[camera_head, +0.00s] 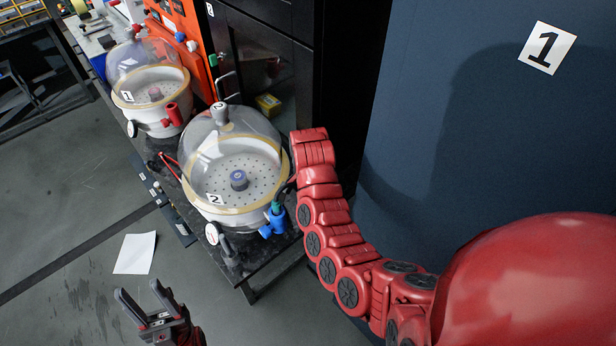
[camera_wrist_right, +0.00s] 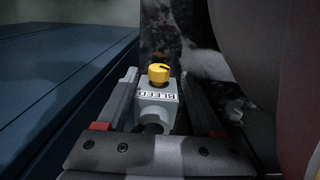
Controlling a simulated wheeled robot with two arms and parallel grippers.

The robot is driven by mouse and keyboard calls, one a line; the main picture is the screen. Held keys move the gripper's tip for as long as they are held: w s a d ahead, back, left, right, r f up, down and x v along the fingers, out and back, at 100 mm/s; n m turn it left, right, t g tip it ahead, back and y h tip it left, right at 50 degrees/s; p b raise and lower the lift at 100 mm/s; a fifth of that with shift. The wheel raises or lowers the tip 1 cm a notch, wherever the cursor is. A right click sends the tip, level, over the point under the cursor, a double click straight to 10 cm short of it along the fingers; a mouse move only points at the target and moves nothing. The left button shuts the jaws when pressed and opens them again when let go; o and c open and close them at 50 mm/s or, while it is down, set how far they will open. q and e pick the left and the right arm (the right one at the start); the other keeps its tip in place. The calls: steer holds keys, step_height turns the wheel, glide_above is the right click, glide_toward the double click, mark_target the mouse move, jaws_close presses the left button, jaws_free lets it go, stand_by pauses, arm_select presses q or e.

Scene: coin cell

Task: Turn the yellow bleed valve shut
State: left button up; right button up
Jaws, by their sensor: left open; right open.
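The yellow bleed valve (camera_wrist_right: 159,73) shows in the right wrist view as a round knob with a dark slot, on top of a grey block (camera_wrist_right: 157,103) labelled BLEED. My right gripper (camera_wrist_right: 158,80) is open, its two fingers on either side of the block and knob; I cannot tell whether they touch. In the head view my right arm reaches up past the front glass-domed chamber, and its gripper is hidden. I cannot make out the valve there. My left gripper (camera_head: 138,290) is open and empty over the floor at the lower left.
Glass-domed chamber 2 (camera_head: 205,165) with a blue valve (camera_head: 273,222) stands on a dark bench. Chamber 1 (camera_head: 150,115) with a red valve stands behind it. White paper (camera_head: 136,253) lies on the open floor.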

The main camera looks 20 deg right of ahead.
step_height(320, 180, up, 14)
steer(key=p, duration=0.5)
steer(key=shift+w+a+r+p, duration=0.15)
steer(key=shift+w+r+p, duration=0.1)
steer(key=shift+p, duration=0.15)
